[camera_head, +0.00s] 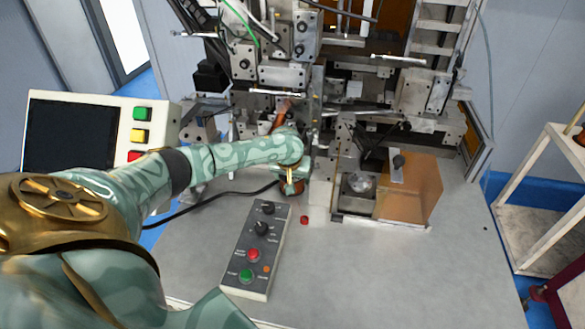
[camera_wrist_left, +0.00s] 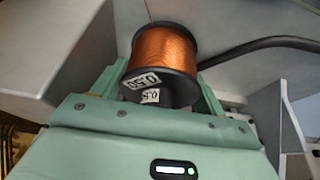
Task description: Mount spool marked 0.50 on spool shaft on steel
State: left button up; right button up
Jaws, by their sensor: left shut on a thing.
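The spool marked 0.50 (camera_wrist_left: 160,62) has copper-coloured wire and black flanges. Its white labels show upside down in the left wrist view. My left gripper (camera_wrist_left: 160,88) is shut on it, one green finger at each side. In the head view my left gripper (camera_head: 292,183) is low over the table in front of the machine, and a little of the spool (camera_head: 292,190) shows beneath it. I cannot clearly make out the spool shaft among the steel parts of the winder (camera_head: 282,75). My right gripper is not in view.
A control box (camera_head: 252,255) with knobs and buttons lies nearby on the grey table (camera_head: 400,280). A small red piece (camera_head: 304,220) lies beside it. A brown block (camera_head: 410,190) stands right, a screen panel (camera_head: 70,133) left. A black cable (camera_head: 205,196) crosses the table. The front right is clear.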

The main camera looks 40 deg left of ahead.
pick_arm(q)
jog(key=o, duration=1.5)
jog(key=shift+s, duration=0.1)
jog(key=shift+f, duration=0.1)
jog(key=shift+d, duration=0.1)
jog(key=shift+r, duration=0.3)
jog(key=shift+a+p+v, duration=0.2)
jog(key=shift+p+v, duration=2.6)
jog(key=shift+v, duration=5.05)
jog(key=shift+s+r, duration=0.1)
